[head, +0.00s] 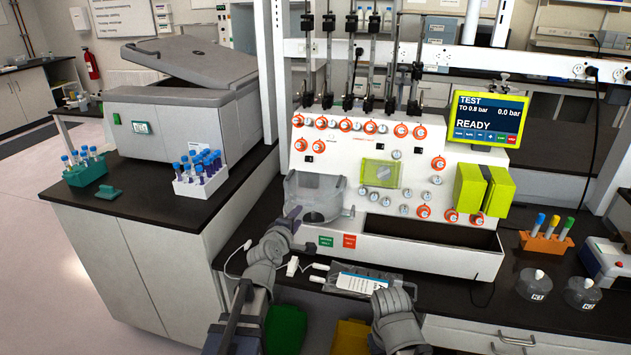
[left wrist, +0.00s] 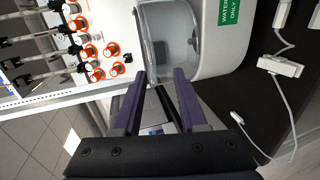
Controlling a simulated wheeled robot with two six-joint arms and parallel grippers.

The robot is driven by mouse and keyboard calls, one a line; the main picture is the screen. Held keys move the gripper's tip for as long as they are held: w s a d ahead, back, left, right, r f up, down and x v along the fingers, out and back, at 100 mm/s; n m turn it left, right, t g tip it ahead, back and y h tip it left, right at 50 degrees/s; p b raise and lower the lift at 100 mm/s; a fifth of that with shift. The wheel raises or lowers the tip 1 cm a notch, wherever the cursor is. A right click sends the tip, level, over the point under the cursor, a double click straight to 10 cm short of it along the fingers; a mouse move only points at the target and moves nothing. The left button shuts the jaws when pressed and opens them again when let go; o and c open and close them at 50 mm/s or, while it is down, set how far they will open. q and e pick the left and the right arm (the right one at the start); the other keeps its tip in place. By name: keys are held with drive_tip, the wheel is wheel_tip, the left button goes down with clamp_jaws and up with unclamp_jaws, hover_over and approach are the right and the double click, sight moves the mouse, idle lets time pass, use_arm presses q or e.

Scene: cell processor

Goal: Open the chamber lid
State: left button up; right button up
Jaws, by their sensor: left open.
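The clear chamber lid (head: 304,187) is at the lower left of the white cell processor (head: 345,160). It seems to lie over the round grey chamber (head: 318,215), but its exact angle is hard to read. A small knob (head: 350,212) shows at the chamber's right side. In the left wrist view the clear lid edge (left wrist: 147,42) is just beyond my fingertips. My left gripper (head: 293,213) is at the chamber's front left. Its purple fingers are apart with nothing between them in the left wrist view (left wrist: 162,78). Only my right arm's links show, not its gripper.
A tube rack (head: 200,183) and a grey centrifuge (head: 185,112) with a raised lid stand on the left counter. A labelled bag (head: 365,281) and white tubing lie in front of the processor. An orange tube rack (head: 545,243) and bottles (head: 533,284) are at right.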

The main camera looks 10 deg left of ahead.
sight(303, 204)
use_arm(q)
drive_tip(key=shift+w+a+r+n, duration=0.25)
drive_tip(key=shift+w+r+n, duration=0.1)
drive_tip(key=shift+r, duration=0.15)
use_arm(e)
drive_tip(key=shift+w+d+r, duration=0.1)
drive_tip(key=shift+w+r, duration=0.1)
drive_tip(key=shift+r, duration=0.1)
use_arm(q)
drive_tip(key=shift+w, duration=0.1)
drive_tip(key=b+x, duration=0.1)
drive_tip(key=x, duration=0.6)
drive_tip(key=shift+w+b, duration=0.3)
drive_tip(key=shift+b, duration=0.05)
use_arm(e)
drive_tip(key=shift+f, duration=0.85)
use_arm(q)
drive_tip(key=shift+c, duration=0.4)
clamp_jaws()
